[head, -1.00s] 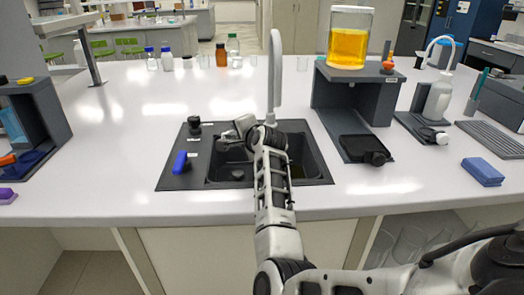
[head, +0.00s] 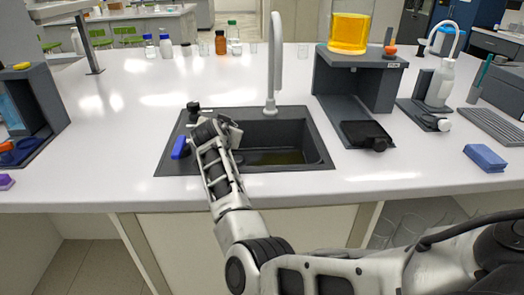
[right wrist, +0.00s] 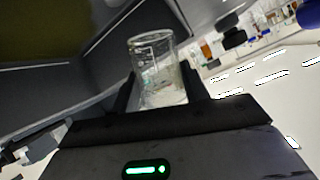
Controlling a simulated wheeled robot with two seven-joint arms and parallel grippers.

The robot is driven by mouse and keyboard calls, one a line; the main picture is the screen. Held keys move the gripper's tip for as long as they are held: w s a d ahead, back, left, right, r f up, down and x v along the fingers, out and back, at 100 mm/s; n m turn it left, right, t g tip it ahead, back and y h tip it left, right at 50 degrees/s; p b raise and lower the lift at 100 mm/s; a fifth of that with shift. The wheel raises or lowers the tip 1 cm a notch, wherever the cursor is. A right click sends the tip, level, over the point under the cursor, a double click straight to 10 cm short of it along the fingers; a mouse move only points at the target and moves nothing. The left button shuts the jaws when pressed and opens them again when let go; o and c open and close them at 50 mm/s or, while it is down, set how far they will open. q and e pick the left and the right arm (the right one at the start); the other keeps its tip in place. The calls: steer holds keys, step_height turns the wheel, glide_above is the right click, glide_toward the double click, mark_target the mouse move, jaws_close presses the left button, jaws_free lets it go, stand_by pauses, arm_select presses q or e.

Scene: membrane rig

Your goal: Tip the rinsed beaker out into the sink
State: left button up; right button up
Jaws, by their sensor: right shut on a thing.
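A clear glass beaker (right wrist: 155,75) stands between the two dark fingers of my right gripper (right wrist: 162,92) in the right wrist view. The gripper is shut on it. No coloured liquid shows in the glass; I cannot tell whether any clear liquid is in it. In the head view my right gripper (head: 228,130) is over the left part of the dark sink (head: 318,150), and my arm and gripper hide the beaker there. Yellowish liquid (head: 278,158) shows at the bottom of the basin. My left gripper is not in view.
A tall tap (head: 275,65) rises behind the basin. A blue handle (head: 180,148) and a black knob (head: 193,107) sit on the sink's left deck. A grey stand (head: 355,85) with a yellow-filled vessel (head: 348,34) is to the right. White counter left of the sink is clear.

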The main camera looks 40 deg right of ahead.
steer(key=shift+w+a+r+n+h, duration=0.2)
steer(key=shift+a+r+n+h, duration=0.15)
steer(key=shift+r, duration=0.7)
steer(key=shift+w+a+r+n+h, duration=0.2)
steer(key=shift+a+r+n+h, duration=0.15)
steer(key=shift+r, duration=0.7)
steer(key=shift+w+a+r+n+h, duration=0.2)
steer(key=shift+a+r+n+h, duration=0.15)
steer(key=shift+r, duration=0.7)
steer(key=shift+f+g, duration=0.1)
steer(key=shift+g, duration=0.2)
